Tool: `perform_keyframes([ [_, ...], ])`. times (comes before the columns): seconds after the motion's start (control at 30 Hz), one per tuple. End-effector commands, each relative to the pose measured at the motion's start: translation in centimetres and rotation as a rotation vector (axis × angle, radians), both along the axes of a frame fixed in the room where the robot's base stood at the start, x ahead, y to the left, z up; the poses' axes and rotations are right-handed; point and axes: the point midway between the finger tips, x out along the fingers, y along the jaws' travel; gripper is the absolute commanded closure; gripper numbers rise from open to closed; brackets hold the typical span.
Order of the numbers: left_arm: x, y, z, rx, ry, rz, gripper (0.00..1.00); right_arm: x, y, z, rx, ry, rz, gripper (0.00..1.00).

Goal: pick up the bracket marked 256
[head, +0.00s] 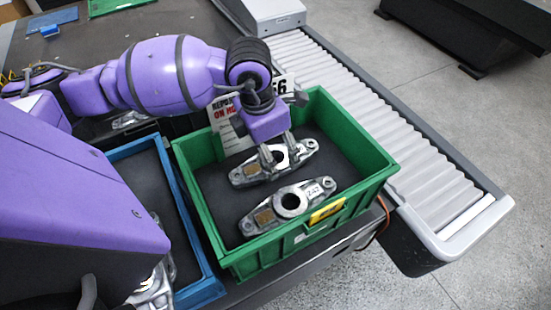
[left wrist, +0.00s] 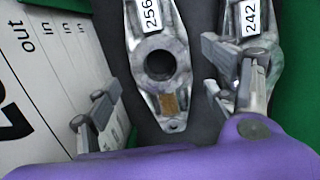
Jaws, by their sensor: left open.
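The bracket marked 256 (left wrist: 160,60) is a grey metal casting with a round hole and a small brown patch. In the head view it is the farther bracket (head: 246,174) in the green bin (head: 376,178), its label hidden there. My left gripper (head: 278,152) is over it, pointing down, open and empty. In the left wrist view the left gripper's fingers (left wrist: 165,98) stand on either side of the bracket. I cannot tell how far they reach down. My right gripper is not in view.
A second bracket (head: 292,201), marked 242 in the left wrist view (left wrist: 250,45), lies beside it, partly behind one finger. A white card (left wrist: 30,95) stands at the bin's other side. A blue bin (head: 190,225) is left of the green bin; a roller conveyor (head: 370,115) is right.

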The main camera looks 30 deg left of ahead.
Motion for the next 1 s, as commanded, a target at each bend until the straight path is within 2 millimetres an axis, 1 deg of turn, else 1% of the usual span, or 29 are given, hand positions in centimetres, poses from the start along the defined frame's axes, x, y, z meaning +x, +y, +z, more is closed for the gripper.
perform_keyframes([
  [0.1, 0.2, -0.2, -1.6, -0.001, 0.001, 0.001, 0.23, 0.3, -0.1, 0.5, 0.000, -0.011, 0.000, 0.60],
  [0.2, 0.3, -0.2, -2.3, 0.000, -0.002, -0.001, 0.23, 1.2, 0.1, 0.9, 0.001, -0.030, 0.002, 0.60],
  [0.3, 0.3, -0.2, -2.5, 0.001, -0.003, -0.001, 0.23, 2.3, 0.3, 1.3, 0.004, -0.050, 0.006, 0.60],
  [0.43, 0.3, -0.2, -2.5, 0.001, -0.002, -0.001, 0.23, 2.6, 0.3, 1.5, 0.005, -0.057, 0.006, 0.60],
  [0.47, 0.3, -0.2, -2.5, 0.001, -0.003, -0.001, 0.26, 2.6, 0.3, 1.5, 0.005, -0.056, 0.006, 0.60],
  [0.93, 0.3, -0.2, -2.5, 0.002, -0.002, 0.000, 0.87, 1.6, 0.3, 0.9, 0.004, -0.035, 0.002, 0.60],
  [1.0, 0.4, -0.2, -2.4, 0.002, -0.005, 0.001, 0.87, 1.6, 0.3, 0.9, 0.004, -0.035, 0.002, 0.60],
])
